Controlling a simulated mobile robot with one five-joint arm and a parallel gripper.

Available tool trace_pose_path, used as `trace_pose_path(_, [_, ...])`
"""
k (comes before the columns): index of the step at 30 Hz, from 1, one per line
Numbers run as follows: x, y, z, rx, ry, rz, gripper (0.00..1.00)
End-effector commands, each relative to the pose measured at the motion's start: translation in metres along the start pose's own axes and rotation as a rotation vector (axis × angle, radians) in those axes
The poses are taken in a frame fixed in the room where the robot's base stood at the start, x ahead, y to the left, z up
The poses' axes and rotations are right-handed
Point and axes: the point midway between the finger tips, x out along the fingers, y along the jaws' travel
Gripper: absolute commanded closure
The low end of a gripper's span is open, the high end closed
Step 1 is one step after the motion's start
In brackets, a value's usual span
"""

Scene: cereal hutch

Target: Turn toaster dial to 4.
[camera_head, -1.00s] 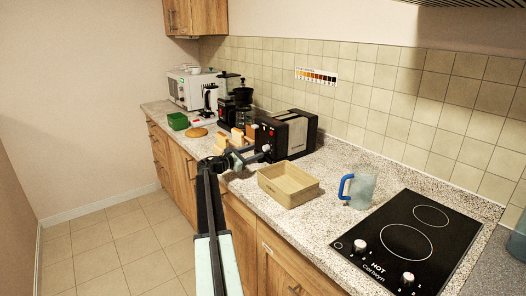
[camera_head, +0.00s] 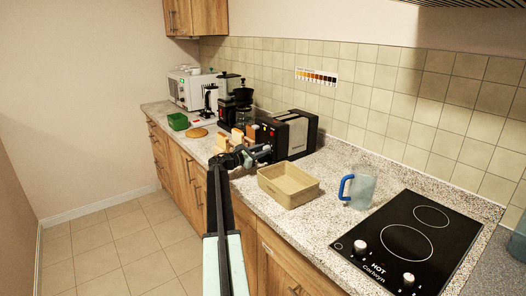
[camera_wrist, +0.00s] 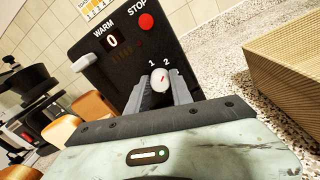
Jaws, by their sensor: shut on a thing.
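The black toaster (camera_head: 291,134) stands on the counter against the tiled wall, and its dark front panel (camera_wrist: 125,52) fills the middle of the wrist view. My gripper (camera_wrist: 161,88) is shut on the dial, one finger on each side. In the head view my gripper (camera_head: 263,152) meets the toaster's front.
Bread slices (camera_head: 238,136) stand left of the toaster. A tan box (camera_head: 289,185) sits close on the right, with a blue-handled jug (camera_head: 360,188) and a black hob (camera_head: 405,242) beyond it. A coloured chart (camera_head: 316,76) is on the wall.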

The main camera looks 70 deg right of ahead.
Motion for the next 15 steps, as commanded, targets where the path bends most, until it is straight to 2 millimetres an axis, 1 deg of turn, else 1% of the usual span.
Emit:
trace_pose_path(8, [-0.0019, -0.0022, -0.0016, 0.14, -0.003, -0.003, 1.0])
trace_pose_path(15, [-0.002, -0.003, -0.0023, 0.355, -0.012, -0.002, 1.0])
